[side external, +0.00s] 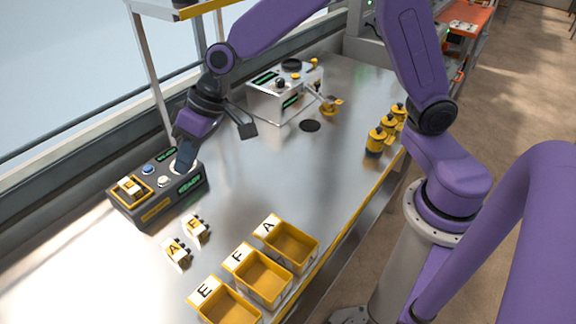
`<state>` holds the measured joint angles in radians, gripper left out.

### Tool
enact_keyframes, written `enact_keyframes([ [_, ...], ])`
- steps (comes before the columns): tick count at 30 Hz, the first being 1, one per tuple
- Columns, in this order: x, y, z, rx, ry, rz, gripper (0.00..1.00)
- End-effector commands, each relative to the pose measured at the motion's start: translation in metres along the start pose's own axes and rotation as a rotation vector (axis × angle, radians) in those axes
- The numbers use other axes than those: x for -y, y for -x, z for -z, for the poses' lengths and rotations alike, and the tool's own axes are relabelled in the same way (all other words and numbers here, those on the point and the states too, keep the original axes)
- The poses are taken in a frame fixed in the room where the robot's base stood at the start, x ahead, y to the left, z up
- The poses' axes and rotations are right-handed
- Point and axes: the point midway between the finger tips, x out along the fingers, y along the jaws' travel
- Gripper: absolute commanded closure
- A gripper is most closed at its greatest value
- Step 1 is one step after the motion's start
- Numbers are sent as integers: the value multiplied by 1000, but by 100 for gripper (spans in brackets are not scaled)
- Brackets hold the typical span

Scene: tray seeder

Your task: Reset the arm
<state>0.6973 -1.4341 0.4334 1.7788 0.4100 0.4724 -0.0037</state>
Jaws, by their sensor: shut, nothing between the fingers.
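My purple arm reaches over the bench from the right. My gripper (184,164) points down, shut and empty. Its tip is at the right end of the dark control box (141,213), over a pale round spot on the box's top. I cannot tell whether the tip touches it. The box has a blue button (148,170), a pale button (163,181), green displays and a yellow-framed socket holding a lettered block (130,187).
Two lettered blocks, A (175,251) and F (195,228), lie before the box. Yellow bins E (206,291), F (239,258) and A (270,226) line the front edge. A white machine (262,101) stands behind; several yellow-black canisters (376,142) stand right. The bench middle is clear.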

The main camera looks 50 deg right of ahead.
Motion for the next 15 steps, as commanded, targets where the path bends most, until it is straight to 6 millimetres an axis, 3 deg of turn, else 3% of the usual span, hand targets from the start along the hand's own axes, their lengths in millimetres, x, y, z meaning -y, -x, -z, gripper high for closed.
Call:
enact_keyframes([
  [3,14,35,-56,95,129,-9,100],
  [7,16,69,-119,199,266,-33,100],
  [15,-18,131,-235,382,533,-112,100],
])
